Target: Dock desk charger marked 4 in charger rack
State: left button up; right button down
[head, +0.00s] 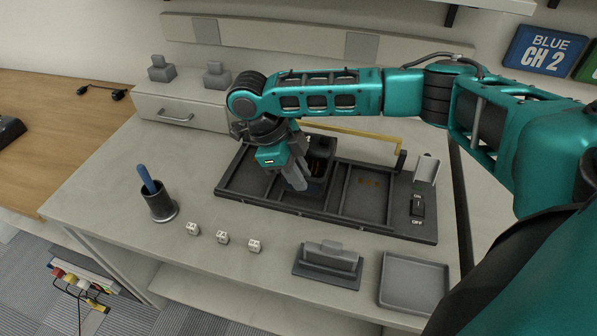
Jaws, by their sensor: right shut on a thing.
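The charger rack (390,223) is a dark tray with compartments on the pale desk. Its left and right compartments look empty, and brass contacts show in the right one. A dark desk charger (321,146) is at the middle compartment, partly hidden by my right gripper. A pale mark shows on its top, too small to read. My right gripper (298,182) reaches down over the middle compartment and is shut on the charger. I cannot tell whether the charger rests on the rack floor. My left gripper is not in view.
A yellow bar (350,133) runs along the rack's back. An ON/OFF switch (417,206) is at its right end. In front are small white cubes (222,238), a grey holder (328,259) and a grey tray (413,283). A pen cup (160,205) stands left.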

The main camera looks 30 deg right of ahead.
jog(key=shift+f+b, duration=0.3)
jog(key=shift+f, duration=0.8)
jog(key=shift+f+b, duration=0.7)
jog(key=shift+f, duration=0.45)
jog(key=c, duration=1)
grip_release()
jog(key=p+v, duration=0.1)
jog(key=v, duration=1.2)
jog(key=shift+p, duration=0.3)
